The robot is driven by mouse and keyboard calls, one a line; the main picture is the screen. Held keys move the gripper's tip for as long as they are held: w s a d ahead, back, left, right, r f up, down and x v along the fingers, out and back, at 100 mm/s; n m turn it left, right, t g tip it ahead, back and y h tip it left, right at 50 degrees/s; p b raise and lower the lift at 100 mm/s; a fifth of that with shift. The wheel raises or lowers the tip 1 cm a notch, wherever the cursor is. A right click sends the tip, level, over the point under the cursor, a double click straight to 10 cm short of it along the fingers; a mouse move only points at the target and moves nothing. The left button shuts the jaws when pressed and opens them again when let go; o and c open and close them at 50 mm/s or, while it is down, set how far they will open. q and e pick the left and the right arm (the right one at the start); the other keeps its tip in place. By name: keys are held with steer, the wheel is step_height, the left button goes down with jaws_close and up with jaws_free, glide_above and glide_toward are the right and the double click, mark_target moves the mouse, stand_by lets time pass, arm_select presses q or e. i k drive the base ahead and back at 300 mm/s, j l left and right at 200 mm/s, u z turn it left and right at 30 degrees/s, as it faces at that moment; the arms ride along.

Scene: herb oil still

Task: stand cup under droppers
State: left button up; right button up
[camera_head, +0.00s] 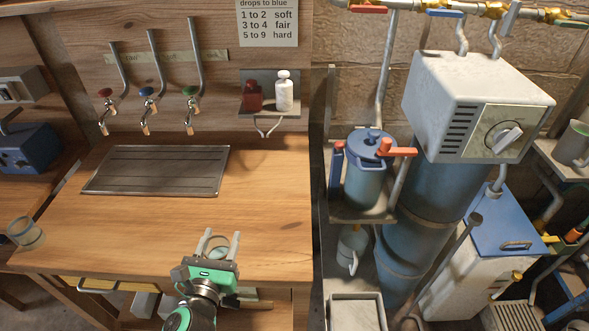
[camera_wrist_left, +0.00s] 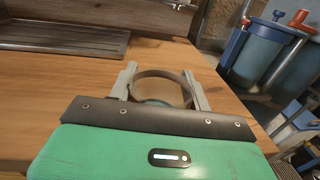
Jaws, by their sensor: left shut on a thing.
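My left gripper (camera_head: 221,237) is shut on a round, see-through cup (camera_head: 215,252) over the front of the wooden bench. In the left wrist view the gripper fingers (camera_wrist_left: 163,85) stand on either side of the cup's round rim (camera_wrist_left: 158,72), and its lower part is hidden by the gripper body. Whether the cup touches the bench is hard to tell. A small shelf (camera_head: 270,108) on the back panel bears a red bottle (camera_head: 253,96) and a white bottle (camera_head: 284,92), with thin bent spouts (camera_head: 266,128) below it. My right gripper is not in view.
A dark drain tray (camera_head: 155,170) lies at the bench's back left, under several taps (camera_head: 147,115). The bench (camera_head: 270,190) below the bottle shelf is clear. Blue tanks (camera_head: 368,175) stand to the right.

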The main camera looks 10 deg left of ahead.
mark_target(268, 169)
steer(key=j+z, duration=0.2)
steer(key=z, duration=0.2)
steer(key=k+j+z, duration=0.1)
steer(key=z, duration=0.35)
steer(key=k+j, duration=0.2)
